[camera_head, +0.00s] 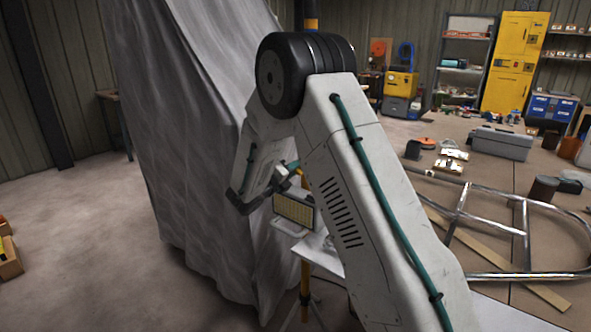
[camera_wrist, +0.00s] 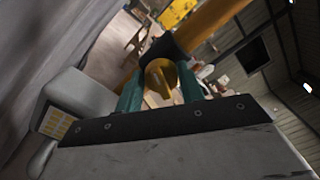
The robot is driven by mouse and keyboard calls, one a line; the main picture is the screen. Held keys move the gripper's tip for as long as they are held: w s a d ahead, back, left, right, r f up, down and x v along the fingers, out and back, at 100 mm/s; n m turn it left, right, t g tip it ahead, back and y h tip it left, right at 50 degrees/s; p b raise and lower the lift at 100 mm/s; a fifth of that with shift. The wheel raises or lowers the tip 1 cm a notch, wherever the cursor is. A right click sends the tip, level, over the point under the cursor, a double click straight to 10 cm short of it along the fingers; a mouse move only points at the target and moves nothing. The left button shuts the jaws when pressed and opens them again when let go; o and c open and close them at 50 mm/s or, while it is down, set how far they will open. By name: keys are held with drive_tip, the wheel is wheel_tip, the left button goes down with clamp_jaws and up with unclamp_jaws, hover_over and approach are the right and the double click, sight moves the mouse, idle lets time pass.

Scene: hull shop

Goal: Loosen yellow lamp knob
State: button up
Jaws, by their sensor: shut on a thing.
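The yellow lamp knob (camera_wrist: 158,76) shows in the wrist view between the two green fingers of my gripper (camera_wrist: 160,92). The gripper is shut on it. The knob sits at a black collar (camera_wrist: 178,48) on a yellow pole (camera_wrist: 212,22). The lamp's grey housing (camera_wrist: 82,92) is at the left in the wrist view. In the head view my arm and gripper hide the knob.
A large grey draped sheet (camera_head: 190,130) stands close to the left of my gripper. At the right, a workbench holds a bent metal tube frame (camera_head: 460,215) and a grey toolbox (camera_head: 502,142). The floor at the left is mostly clear.

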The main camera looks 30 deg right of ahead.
drive_tip(key=n, duration=0.6)
drive_tip(key=shift+a+f+n, duration=0.1)
drive_tip(key=shift+f+n, duration=0.2)
drive_tip(key=shift+c, duration=0.2)
drive_tip(key=n, duration=0.4)
drive_tip(key=shift+o, duration=0.2)
drive_tip(key=shift+n, duration=0.8)
drive_tip(key=o, duration=0.9)
drive_tip(key=shift+d, duration=0.2)
drive_tip(key=shift+o, duration=0.2)
drive_tip(key=shift+a, duration=0.1)
